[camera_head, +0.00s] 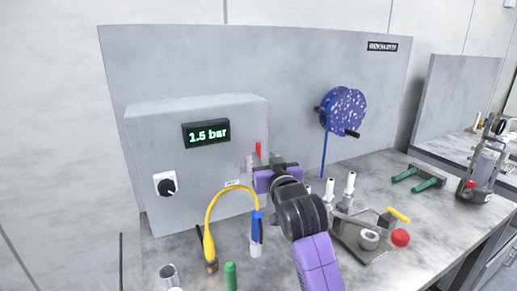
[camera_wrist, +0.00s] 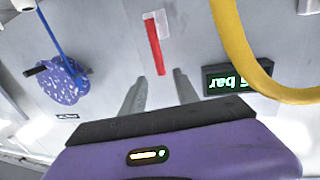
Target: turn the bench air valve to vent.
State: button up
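A red lever (camera_head: 258,150) stands roughly upright on the right part of the grey control box; I take it as the bench air valve. In the wrist view, which is upside down, the red lever (camera_wrist: 154,46) comes out of a pale mount (camera_wrist: 158,18). My gripper (camera_head: 265,164) is in front of the box, close to the lever. Its two grey fingers (camera_wrist: 158,77) are apart with nothing between them that I can see held. The lever's free end appears at the gap between the fingertips; depth and contact cannot be told. The display (camera_head: 206,134) reads 1.5 bar.
A yellow hose (camera_head: 212,210) arches left of my gripper. A black knob (camera_head: 167,186) is on the box's left. A blue speckled reel (camera_head: 343,110) hangs on the panel.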

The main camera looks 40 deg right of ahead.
aim_at(259, 149)
jog(key=p+x, duration=0.1)
jog(key=x, duration=0.6)
jog(key=shift+w, duration=0.3)
grip_shut()
dwell(1.2)
